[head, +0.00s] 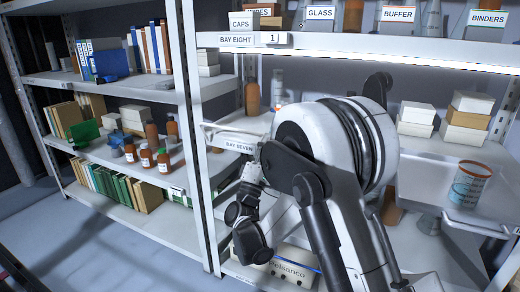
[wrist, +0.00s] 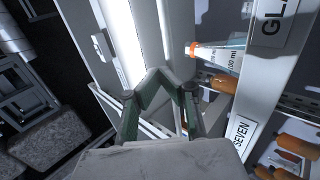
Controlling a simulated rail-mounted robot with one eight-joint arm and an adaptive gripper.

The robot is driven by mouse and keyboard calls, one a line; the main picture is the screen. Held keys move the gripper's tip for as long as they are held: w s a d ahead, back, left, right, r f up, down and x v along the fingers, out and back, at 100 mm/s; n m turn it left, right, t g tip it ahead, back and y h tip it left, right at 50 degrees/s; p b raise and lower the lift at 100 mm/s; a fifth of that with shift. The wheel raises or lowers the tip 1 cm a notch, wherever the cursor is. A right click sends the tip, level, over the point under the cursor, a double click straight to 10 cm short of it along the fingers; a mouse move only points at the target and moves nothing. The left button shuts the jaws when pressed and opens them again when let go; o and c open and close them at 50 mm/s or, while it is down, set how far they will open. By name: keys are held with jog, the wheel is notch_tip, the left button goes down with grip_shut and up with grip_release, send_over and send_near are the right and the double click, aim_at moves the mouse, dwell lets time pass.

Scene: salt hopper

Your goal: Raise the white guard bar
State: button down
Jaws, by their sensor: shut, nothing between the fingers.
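My gripper (wrist: 166,84) has green fingers drawn together with nothing between them, and it reaches up the middle of the wrist view. A thin white bar (wrist: 112,103) slants behind and left of the fingers. It looks like the guard bar, but I cannot be sure. The fingers overlap its line in the picture, and I cannot tell whether they touch it.
A bottle with an orange cap (wrist: 214,52) and several brown bottles (wrist: 287,142) stand close to the right of my gripper. A shelf upright (head: 193,120) is left of my arm. A clear tub (head: 468,185) and stacked boxes (head: 466,118) stand to the right.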

jog(key=shift+w+d+r, duration=0.25)
jog(key=shift+w+r, duration=0.1)
jog(key=shift+w, duration=0.3)
jog(key=shift+w+d+r, duration=0.25)
jog(key=shift+w+r, duration=0.1)
jog(key=shift+w, duration=0.25)
jog(key=shift+w+d+r, duration=0.25)
jog(key=shift+w+r, duration=0.1)
jog(key=shift+w, duration=0.3)
